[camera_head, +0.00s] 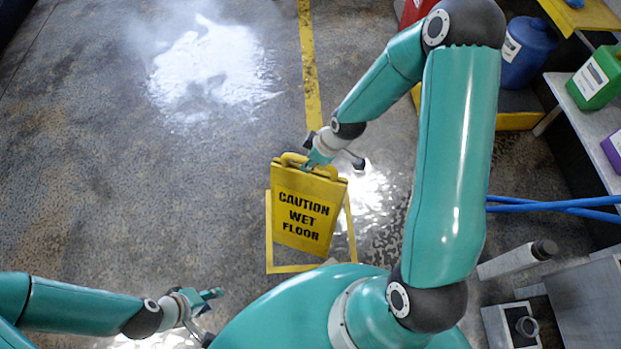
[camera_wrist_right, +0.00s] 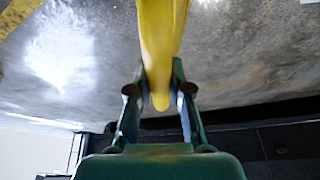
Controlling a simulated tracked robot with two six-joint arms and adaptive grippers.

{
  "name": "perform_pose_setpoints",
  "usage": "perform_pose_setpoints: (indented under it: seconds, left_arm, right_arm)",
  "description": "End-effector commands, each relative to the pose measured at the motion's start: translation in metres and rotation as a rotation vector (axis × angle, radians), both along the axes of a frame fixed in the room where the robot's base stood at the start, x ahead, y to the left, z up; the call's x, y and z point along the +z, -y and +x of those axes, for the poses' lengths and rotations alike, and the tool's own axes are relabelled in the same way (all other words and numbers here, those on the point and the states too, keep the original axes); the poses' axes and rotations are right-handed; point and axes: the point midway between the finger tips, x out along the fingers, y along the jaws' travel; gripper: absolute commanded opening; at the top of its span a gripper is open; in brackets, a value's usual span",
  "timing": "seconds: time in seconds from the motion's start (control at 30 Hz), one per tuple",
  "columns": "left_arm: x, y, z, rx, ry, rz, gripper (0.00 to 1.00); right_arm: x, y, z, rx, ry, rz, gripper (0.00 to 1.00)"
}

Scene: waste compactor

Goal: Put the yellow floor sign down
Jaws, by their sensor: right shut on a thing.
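The yellow floor sign (camera_head: 303,208) reads "CAUTION WET FLOOR" and is upright in the middle of the head view, with its second frame (camera_head: 268,240) showing behind and below the panel. My right gripper (camera_head: 318,160) is shut on the handle at its top. In the right wrist view, the sign's yellow edge (camera_wrist_right: 161,60) lies between the two fingers of my right gripper (camera_wrist_right: 160,92). I cannot tell whether the sign's feet touch the floor. My left gripper (camera_head: 207,313) is empty at the lower left, its fingers spread apart, away from the sign.
A bright wet patch (camera_head: 210,65) lies on the floor at the upper left, left of a yellow floor line (camera_head: 308,65). A blue container (camera_head: 527,52) and a green jug (camera_head: 597,78) stand at the right. Blue hoses (camera_head: 550,204) run in from the right. The left floor is clear.

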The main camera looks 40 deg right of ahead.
Motion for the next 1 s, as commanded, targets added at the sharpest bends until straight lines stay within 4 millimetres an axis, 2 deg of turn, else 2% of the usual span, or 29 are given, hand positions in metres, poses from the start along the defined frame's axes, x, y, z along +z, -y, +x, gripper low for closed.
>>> perform_pose_setpoints:
  seconds: [0.03,0.3,0.63,0.93,0.97,1.0]
  left_arm:
    - [-0.011,0.000,0.000,0.000,0.000,0.000,0.40]
    - [-0.020,0.000,0.000,0.000,0.000,0.000,0.40]
    - [-0.056,0.000,0.000,0.000,0.000,0.000,0.40]
    - [-0.057,0.000,0.000,0.000,0.000,0.000,0.40]
    - [-0.057,0.000,0.000,0.000,0.000,0.000,0.40]
    - [-0.057,0.000,0.000,0.000,0.000,0.000,0.40]
  right_arm:
    - [-0.010,0.000,0.001,0.000,0.003,-0.001,0.00]
    - [-0.019,0.000,0.001,0.000,0.003,-0.001,0.00]
    - [-0.055,0.000,0.001,0.000,0.003,-0.001,0.00]
    - [-0.057,0.000,0.001,0.001,0.002,0.000,0.00]
    - [-0.058,0.000,0.000,0.001,-0.002,0.001,0.20]
    - [-0.058,0.000,0.000,0.001,-0.002,0.001,0.27]
